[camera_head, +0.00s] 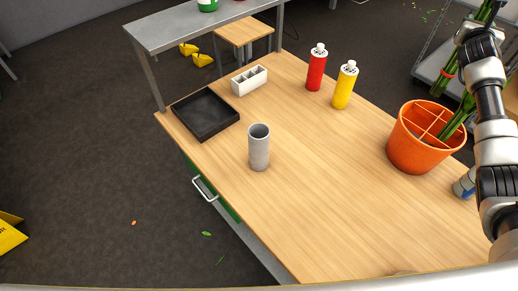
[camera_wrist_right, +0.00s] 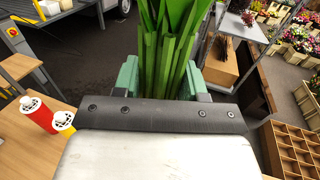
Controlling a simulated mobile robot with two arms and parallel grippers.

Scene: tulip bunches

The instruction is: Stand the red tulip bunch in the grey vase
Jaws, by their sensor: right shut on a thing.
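The grey vase (camera_head: 259,152) stands upright and open-topped near the table's left edge in the head view. My right gripper (camera_head: 470,37) is at the upper right, above and behind the orange bucket. It is shut on a bunch of green stems (camera_head: 442,82), which slants down to the left with a red band low on it. The stems (camera_wrist_right: 165,60) fill the space between the green fingers (camera_wrist_right: 160,78) in the wrist view. The blossoms are out of view, so I cannot see their colour. My left gripper is not in view.
The orange divided bucket (camera_head: 415,150) holds other green stems (camera_head: 455,122). Red (camera_head: 317,70) and yellow (camera_head: 346,87) bottles stand at the back. A black tray (camera_head: 206,125) and white holder (camera_head: 249,80) lie left. The table (camera_head: 335,190) is clear between vase and bucket.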

